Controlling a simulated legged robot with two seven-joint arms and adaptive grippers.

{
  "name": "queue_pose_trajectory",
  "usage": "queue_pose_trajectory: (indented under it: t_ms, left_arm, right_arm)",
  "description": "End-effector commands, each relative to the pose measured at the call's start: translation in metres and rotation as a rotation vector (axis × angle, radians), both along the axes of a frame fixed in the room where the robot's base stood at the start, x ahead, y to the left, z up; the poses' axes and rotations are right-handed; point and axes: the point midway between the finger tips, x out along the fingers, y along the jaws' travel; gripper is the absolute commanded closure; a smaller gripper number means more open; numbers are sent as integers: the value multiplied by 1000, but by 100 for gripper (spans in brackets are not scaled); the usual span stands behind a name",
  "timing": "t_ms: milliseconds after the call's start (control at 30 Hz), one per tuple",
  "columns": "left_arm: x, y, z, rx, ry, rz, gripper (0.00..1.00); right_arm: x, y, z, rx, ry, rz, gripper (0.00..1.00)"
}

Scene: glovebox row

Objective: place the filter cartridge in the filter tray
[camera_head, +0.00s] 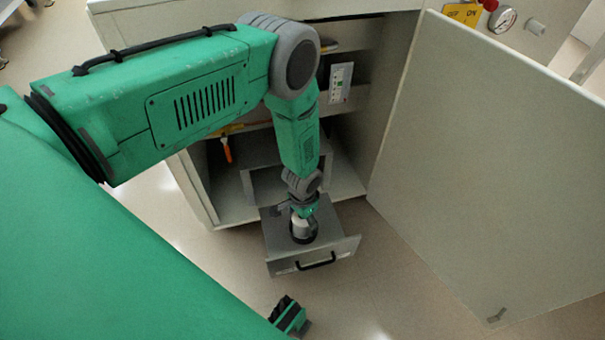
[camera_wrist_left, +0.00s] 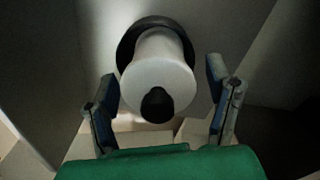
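The filter cartridge (camera_wrist_left: 160,72) is a white cylinder with a black knob at its near end and a wide black ring at its far end. In the head view the cartridge (camera_head: 303,230) appears upright at the grey pulled-out filter tray (camera_head: 340,247), which has a black front handle. Whether it rests on the tray is hard to tell. My left gripper (camera_head: 304,208) is directly above it, pointing down. In the wrist view its fingers (camera_wrist_left: 165,100) are apart, either side of the cartridge with visible gaps.
The tray sticks out from a grey cabinet (camera_head: 200,200) with shelves. Its large door (camera_head: 490,150) stands open at the right. An orange-handled tool (camera_head: 226,149) hangs inside the cabinet. A gauge (camera_head: 502,19) is at the upper right.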

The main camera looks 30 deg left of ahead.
Motion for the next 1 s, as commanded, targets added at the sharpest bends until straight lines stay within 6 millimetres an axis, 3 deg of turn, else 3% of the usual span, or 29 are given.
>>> queue_pose_trajectory:
  t_ms: [267,700,1000]
  left_arm:
    - [0,0,5,-1,-1,-1,27]
    - [0,0,70,-2,0,-1,27]
    - [0,0,75,-2,1,-1,27]
  right_arm:
    - [0,-1,3,-1,1,-2,100]
    - [0,0,35,0,0,-1,100]
    - [0,0,36,-1,1,-1,100]
